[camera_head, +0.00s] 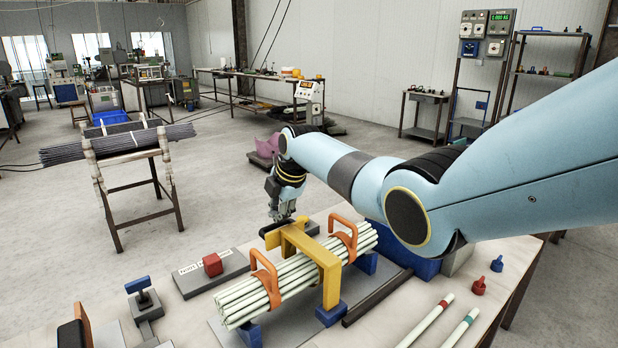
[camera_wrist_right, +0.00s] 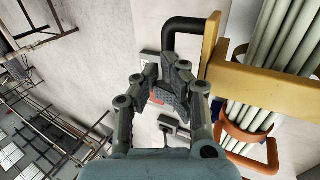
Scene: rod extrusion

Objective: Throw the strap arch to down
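The yellow strap arch (camera_head: 318,257) spans across the bundle of pale rods (camera_head: 284,284) on the bench. One leg comes down at the near side of the bundle, by a blue block. A black handle loop juts from its far end; it shows in the right wrist view (camera_wrist_right: 170,32) with the yellow arch bar (camera_wrist_right: 262,82). My right gripper (camera_head: 281,212) is just above and behind the handle end, pointing down. In the wrist view its fingers (camera_wrist_right: 165,80) are apart with nothing between them, and the handle lies beyond the fingertips. My left gripper is not in view.
Two orange clamps (camera_head: 265,275) ring the bundle. A grey plate with a red block (camera_head: 212,264) and a blue-handled toggle (camera_head: 141,288) stand to the left. Loose rods (camera_head: 428,318) and red and blue pieces lie at right. My right arm crosses above the bench's right side.

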